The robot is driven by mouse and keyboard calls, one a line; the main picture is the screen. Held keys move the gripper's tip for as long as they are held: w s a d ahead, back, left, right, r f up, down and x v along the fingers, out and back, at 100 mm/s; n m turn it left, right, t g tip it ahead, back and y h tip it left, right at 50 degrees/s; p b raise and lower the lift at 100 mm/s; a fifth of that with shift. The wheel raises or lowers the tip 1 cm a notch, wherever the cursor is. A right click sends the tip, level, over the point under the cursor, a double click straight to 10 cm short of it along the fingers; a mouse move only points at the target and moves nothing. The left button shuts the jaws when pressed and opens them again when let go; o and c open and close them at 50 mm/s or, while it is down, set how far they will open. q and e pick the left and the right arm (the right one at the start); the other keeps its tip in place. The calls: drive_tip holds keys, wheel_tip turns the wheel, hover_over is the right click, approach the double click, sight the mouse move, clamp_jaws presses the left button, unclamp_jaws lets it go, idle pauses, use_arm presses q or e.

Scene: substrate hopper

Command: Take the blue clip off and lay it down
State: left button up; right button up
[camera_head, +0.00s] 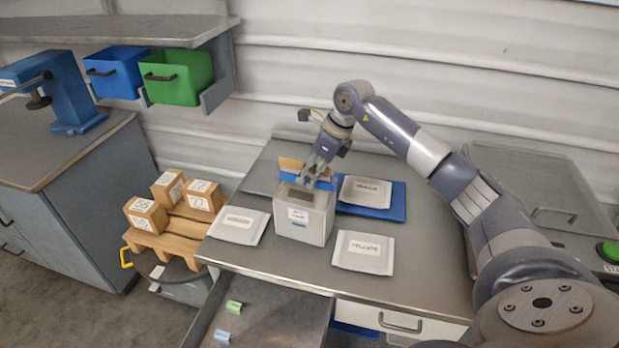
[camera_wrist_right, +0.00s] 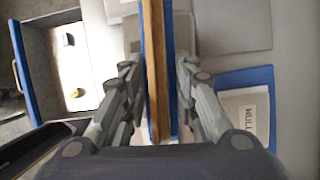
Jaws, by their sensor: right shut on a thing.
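The blue clip (camera_head: 322,184) is a long bar across the top of a pale grey box-like container (camera_head: 303,222) with a white label. A tan strip (camera_head: 290,164) stands up at the clip. In the right wrist view the blue clip (camera_wrist_right: 169,60) runs lengthwise along the tan strip (camera_wrist_right: 155,70), between my fingers. My right gripper (camera_head: 318,176) points down at the clip from above and is shut on it. Its fingers partly hide the clip's middle. I cannot tell whether the clip still touches the container. My left gripper is not in view.
White labelled packets lie left (camera_head: 239,226), right (camera_head: 363,253) and behind on a blue mat (camera_head: 398,205). Bare tabletop (camera_head: 425,262) shows at right.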

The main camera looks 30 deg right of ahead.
wheel_tip(320, 180, up, 8)
drive_tip(key=shift+r+b, duration=0.25)
drive_tip(key=shift+b, duration=0.65)
drive_tip(key=shift+r+p, duration=0.35)
drive_tip(key=shift+r, duration=0.3)
wheel_tip(320, 180, up, 6)
drive_tip(key=p, duration=0.5)
drive_tip(key=shift+p, duration=0.3)
